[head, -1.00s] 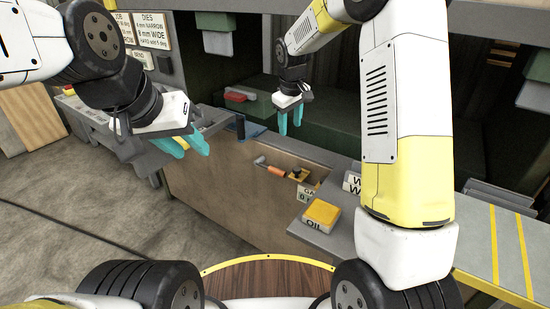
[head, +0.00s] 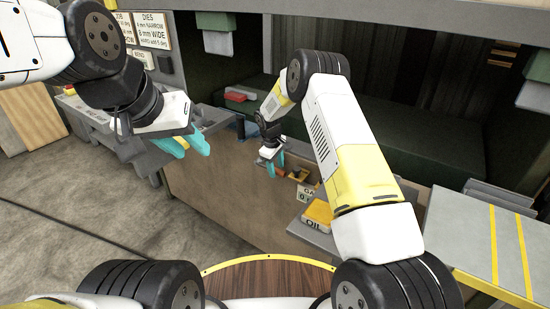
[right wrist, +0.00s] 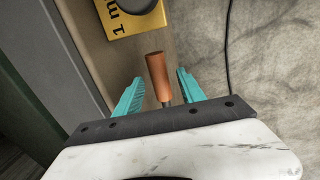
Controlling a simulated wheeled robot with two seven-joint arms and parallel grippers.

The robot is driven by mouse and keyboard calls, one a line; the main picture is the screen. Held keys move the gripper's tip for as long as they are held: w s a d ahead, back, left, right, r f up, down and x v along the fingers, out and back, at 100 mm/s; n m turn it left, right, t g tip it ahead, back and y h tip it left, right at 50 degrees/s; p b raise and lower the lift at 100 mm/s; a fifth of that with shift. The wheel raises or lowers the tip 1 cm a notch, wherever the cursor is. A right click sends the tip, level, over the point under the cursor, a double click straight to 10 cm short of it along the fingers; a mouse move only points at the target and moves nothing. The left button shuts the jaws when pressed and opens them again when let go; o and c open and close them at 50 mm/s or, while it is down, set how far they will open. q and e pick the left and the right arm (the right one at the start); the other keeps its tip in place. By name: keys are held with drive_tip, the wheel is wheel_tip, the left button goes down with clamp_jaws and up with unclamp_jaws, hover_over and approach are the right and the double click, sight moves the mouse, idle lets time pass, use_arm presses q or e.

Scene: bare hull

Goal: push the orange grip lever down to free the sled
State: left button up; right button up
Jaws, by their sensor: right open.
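The orange grip lever (right wrist: 157,72) stands out between the two teal fingers of my right gripper (right wrist: 160,76) in the right wrist view. The gripper is open, with a gap showing on each side of the lever. In the head view my right gripper (head: 271,165) is at the front of the wooden-faced bench, and a small bit of orange shows between its fingers. My left gripper (head: 190,143) hangs at the left, well away from the lever; its finger gap is unclear. I cannot make out the sled.
A yellow-topped box marked OIL (head: 318,213) stands on a grey shelf (head: 310,236) right of the lever. A yellow plate with dark lettering (right wrist: 132,18) is near the lever. A red item (head: 240,94) lies on the bench behind. Open floor (head: 60,190) is at the left.

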drive_tip(key=shift+f, duration=0.45)
clamp_jaws()
idle(1.1)
